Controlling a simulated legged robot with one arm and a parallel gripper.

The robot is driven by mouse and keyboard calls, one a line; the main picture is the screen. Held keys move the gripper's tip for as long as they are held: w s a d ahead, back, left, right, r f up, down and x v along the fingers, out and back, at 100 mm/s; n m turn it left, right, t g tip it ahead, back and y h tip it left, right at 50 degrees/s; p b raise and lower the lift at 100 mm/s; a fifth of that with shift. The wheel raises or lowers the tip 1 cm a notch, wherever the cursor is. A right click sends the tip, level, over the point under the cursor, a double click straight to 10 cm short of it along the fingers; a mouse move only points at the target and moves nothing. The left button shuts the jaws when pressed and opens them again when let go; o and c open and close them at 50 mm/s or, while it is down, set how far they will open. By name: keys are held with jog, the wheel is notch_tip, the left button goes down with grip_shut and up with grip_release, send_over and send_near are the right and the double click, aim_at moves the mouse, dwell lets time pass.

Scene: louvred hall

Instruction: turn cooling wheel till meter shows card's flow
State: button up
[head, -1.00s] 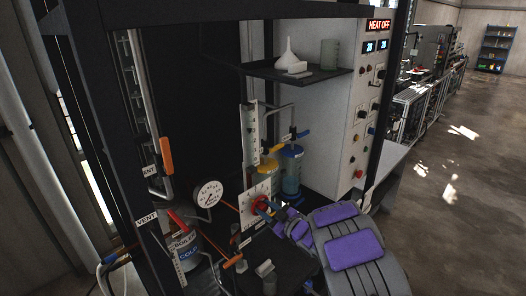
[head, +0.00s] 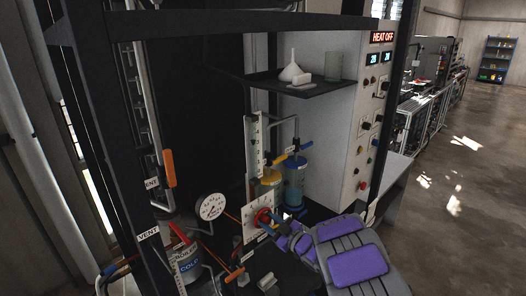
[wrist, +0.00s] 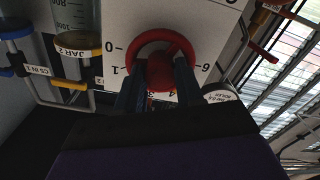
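The red wheel (head: 263,217) sits on a white numbered plate (head: 255,236) on the rig. In the wrist view the wheel (wrist: 152,44) is close, with 0, 1 and 6 readable on the plate around it. My gripper (head: 277,222) is at the wheel; in the wrist view its two dark-blue fingers (wrist: 160,82) stand either side of a red part of the wheel, which fills the gap between them. A white upright scale (head: 254,145) stands above the plate; its reading is too small to tell. I cannot make out a flow card.
A round gauge (head: 211,207) is left of the plate. Blue and yellow jars (head: 293,180) stand behind it. A shelf (head: 310,88) holds a funnel (head: 290,66) and a beaker. The control panel (head: 375,110) reads HEAT OFF. Orange and red handles are at left. Open floor lies right.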

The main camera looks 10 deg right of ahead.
jog(key=shift+o, duration=0.5)
jog(key=shift+s+a+r, duration=0.1)
jog(key=shift+s+r, duration=0.25)
jog(key=shift+s, duration=0.15)
jog(key=shift+s+f, duration=0.15)
jog(key=shift+s, duration=0.2)
jog(key=w+d+v, duration=0.1)
jog(key=v, duration=2.1)
jog(key=shift+d+f, duration=0.35)
jog(key=shift+d, duration=0.05)
